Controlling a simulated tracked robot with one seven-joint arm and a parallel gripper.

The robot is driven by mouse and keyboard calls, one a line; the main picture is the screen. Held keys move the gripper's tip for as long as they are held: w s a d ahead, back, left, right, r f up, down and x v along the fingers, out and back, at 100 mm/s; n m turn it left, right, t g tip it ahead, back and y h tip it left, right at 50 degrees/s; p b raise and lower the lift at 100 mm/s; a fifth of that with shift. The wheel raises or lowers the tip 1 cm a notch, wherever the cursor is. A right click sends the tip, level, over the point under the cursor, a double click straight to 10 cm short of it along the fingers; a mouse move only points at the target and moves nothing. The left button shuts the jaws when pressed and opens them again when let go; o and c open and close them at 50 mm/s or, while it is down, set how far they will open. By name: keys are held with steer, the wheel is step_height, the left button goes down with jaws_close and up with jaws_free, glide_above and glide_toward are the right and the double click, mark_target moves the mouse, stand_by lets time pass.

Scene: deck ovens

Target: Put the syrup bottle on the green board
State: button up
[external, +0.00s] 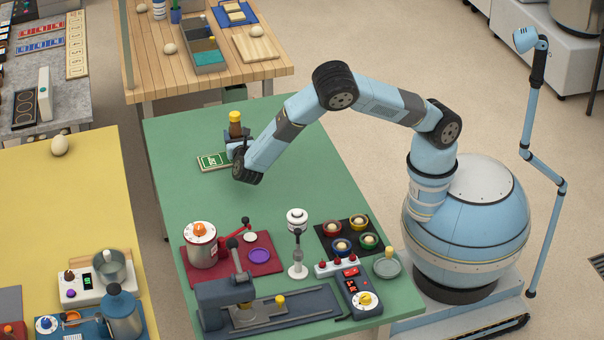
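The syrup bottle (235,126), dark brown with a yellow cap, is upright at the far part of the green table. My gripper (237,139) is at the bottle, with finger parts beside its lower half. The gripper and wrist hide the bottle's base, so I cannot tell whether the fingers press on it or whether it rests on something. The green board (213,162), a small flat plate with white markings and a pale edge, lies just left of and below the bottle in the picture. Its right end is partly hidden by my gripper.
A red mat (267,268) with a steel pot (202,246), a coffee-press-like device (226,302), a black tray of coloured cups (344,237) and a keypad (359,292) fill the table's near part. The table's middle is clear. A wooden table (270,72) stands behind.

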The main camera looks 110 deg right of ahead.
steer(key=o, duration=0.3)
steer(key=shift+o, duration=0.2)
steer(key=a, duration=1.2)
steer(key=s+r+m+g+y, duration=0.1)
steer(key=s+r+m+y, duration=0.9)
steer(key=s+r, duration=0.7)
steer(key=s+a+r+m+t+y, duration=0.3)
steer(key=s+a, duration=0.3)
steer(key=s, duration=0.5)
steer(key=s+a+r+m+t+y, duration=0.4)
steer(key=s+a+r+y, duration=0.1)
steer(key=s, duration=0.7)
steer(key=shift+s+a+r+m, duration=0.2)
steer(key=shift+s+a+m, duration=0.1)
steer(key=shift+a, duration=0.2)
